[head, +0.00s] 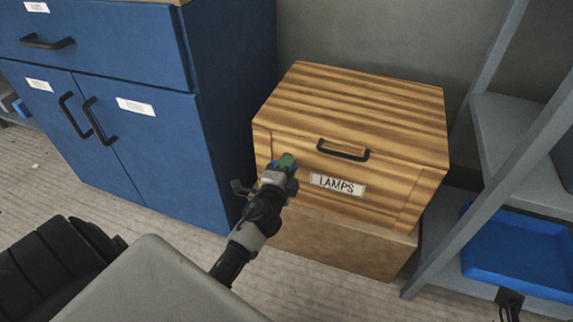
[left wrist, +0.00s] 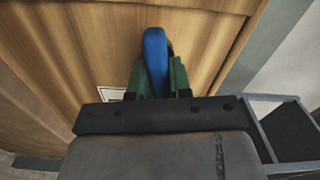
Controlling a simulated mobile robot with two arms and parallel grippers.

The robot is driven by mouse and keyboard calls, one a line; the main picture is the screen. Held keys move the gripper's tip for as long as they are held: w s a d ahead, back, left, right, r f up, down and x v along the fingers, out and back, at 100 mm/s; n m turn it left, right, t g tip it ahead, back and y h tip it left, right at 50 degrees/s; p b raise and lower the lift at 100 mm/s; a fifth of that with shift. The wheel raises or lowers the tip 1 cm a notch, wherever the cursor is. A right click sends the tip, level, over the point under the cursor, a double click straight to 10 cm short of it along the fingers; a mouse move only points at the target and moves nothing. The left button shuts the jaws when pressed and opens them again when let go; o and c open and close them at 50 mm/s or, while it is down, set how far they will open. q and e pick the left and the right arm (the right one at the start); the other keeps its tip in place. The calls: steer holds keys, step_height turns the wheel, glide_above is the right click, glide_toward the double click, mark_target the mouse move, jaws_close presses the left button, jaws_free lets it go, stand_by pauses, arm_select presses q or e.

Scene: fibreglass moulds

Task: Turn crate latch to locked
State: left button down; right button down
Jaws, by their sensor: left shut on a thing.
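The wooden crate (head: 350,105) has a black handle on its front and a label reading LAMPS. My left gripper (head: 285,165) is at the left part of the crate's front, left of the handle. In the left wrist view its green fingers are shut on a blue latch (left wrist: 156,58), which stands upright in that picture against the wood. The fingers and wrist hide part of the latch, and I cannot tell its lock marking. A small dark part at the bottom right of the head view may be my right gripper (head: 510,302); its jaws cannot be made out.
The crate rests on a plain brown box (head: 340,248). A blue cabinet (head: 150,110) with black handles stands to the left. A grey shelf rack (head: 480,190) with a blue tray (head: 520,255) stands close on the right. Some floor is clear in front of the cabinet.

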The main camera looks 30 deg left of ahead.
arm_select(q)
steer(key=shift+w+r+m, duration=0.15)
steer(key=shift+r+m, duration=0.05)
steer(key=shift+m, duration=0.9)
steer(key=c, duration=1.1)
jaws_free()
steer(key=shift+o, duration=0.3)
steer(key=shift+w+f, duration=0.15)
steer(key=shift+f, duration=0.1)
steer(key=v, duration=1.1)
steer(key=shift+w+a+f, duration=0.1)
